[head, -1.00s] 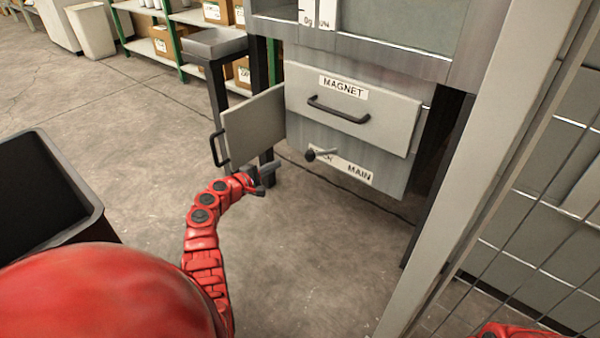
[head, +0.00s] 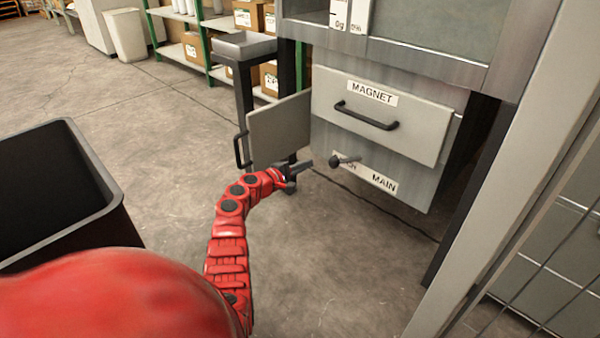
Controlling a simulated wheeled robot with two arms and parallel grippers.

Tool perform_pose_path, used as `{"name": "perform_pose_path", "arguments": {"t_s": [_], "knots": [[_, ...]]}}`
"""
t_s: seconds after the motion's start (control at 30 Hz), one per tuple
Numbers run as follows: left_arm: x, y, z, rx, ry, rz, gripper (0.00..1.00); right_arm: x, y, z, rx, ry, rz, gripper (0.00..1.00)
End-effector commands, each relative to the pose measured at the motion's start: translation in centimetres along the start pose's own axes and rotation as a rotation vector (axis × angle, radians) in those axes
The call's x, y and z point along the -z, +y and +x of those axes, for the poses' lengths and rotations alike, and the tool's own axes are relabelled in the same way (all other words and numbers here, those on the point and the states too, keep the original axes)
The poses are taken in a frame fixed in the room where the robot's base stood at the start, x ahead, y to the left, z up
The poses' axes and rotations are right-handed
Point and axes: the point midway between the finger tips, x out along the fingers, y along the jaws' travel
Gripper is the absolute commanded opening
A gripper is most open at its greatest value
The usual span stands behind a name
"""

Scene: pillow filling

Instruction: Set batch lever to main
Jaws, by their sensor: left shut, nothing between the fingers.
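The batch lever (head: 343,160) is a short rod with a dark round knob, on the grey panel below the drawer marked MAGNET. Its knob points left, over the left end of a white label (head: 384,183). The label reads MAIN on the right; its left word is partly hidden by the lever. My left gripper (head: 306,167) is shut and empty, just left of the knob, and looks apart from it. My right gripper is not in view.
The magnet drawer (head: 380,115) with a black handle is above the lever. An open grey door (head: 279,131) stands just behind my left gripper. A black bin (head: 62,190) is at left, and a pale post (head: 500,210) at right. The floor between is clear.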

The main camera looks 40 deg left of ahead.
Motion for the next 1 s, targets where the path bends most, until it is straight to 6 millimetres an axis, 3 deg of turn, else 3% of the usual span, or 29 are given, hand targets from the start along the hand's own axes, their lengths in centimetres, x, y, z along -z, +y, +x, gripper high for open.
{"name": "perform_pose_path", "arguments": {"t_s": [0.03,0.07,0.4,0.5,0.7,1.0], "knots": [[0.0,-0.6,1.2,-0.001,-0.005,0.001,0.0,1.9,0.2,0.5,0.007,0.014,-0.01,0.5],[0.1,-0.6,1.7,-0.002,-0.005,0.002,0.0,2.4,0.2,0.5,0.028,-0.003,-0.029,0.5],[0.1,-0.5,5.9,-0.001,-0.001,0.001,0.0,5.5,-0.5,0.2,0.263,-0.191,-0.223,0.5],[-0.8,0.5,5.6,0.002,0.001,0.0,0.0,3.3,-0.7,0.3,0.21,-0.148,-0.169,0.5],[-2.2,0.6,5.1,0.001,-0.001,0.001,0.0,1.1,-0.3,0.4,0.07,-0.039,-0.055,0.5],[-3.8,0.2,4.6,0.0,-0.002,0.002,0.0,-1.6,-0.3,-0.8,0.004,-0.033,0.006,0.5]]}}
